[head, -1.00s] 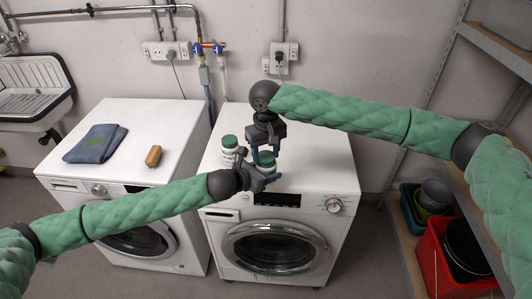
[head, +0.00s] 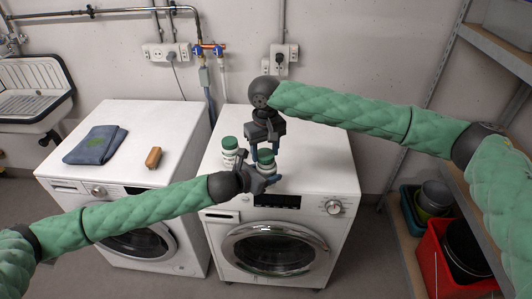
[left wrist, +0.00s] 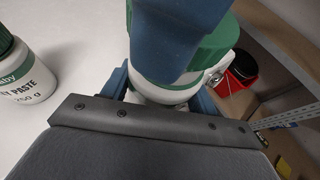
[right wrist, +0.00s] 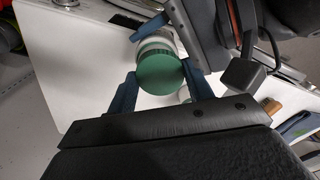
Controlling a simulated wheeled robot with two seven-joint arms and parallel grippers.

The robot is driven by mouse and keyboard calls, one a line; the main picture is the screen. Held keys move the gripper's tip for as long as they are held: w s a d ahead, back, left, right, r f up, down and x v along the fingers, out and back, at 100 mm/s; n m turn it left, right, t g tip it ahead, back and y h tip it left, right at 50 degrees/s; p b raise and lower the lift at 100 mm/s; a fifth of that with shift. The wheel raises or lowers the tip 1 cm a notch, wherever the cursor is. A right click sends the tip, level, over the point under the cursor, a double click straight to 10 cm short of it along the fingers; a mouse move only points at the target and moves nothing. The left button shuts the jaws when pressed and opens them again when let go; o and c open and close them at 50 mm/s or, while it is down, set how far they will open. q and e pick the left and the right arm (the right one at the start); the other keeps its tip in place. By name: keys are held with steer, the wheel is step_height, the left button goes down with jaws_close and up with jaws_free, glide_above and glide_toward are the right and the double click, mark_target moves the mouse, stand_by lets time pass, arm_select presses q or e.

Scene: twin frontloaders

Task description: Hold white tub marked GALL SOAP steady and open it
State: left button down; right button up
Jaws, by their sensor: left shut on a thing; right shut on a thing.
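A white tub with a green lid (head: 266,157) stands near the front of the right washing machine. My left gripper (head: 258,182) is shut on its white body from the left; the body (left wrist: 158,96) shows between the fingers in the left wrist view. My right gripper (head: 265,153) comes from above, its blue fingers shut on the green lid (right wrist: 160,73). The lid sits on the tub; I cannot tell whether it is loosened. No label on this tub is readable. A similar tub (head: 230,150) stands just left of it, its label (left wrist: 28,88) ending in "PASTE".
The right washing machine's top (head: 325,165) is clear to the right. A blue folded cloth (head: 95,145) and a brown brush or block (head: 153,157) lie on the left machine. A shelf with a red bin (head: 440,250) stands at the right.

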arm_select(q)
steer(key=shift+r, duration=0.1)
arm_select(e)
steer(key=shift+d+r, duration=0.1)
steer(key=shift+r, duration=0.2)
steer(key=shift+r, duration=0.1)
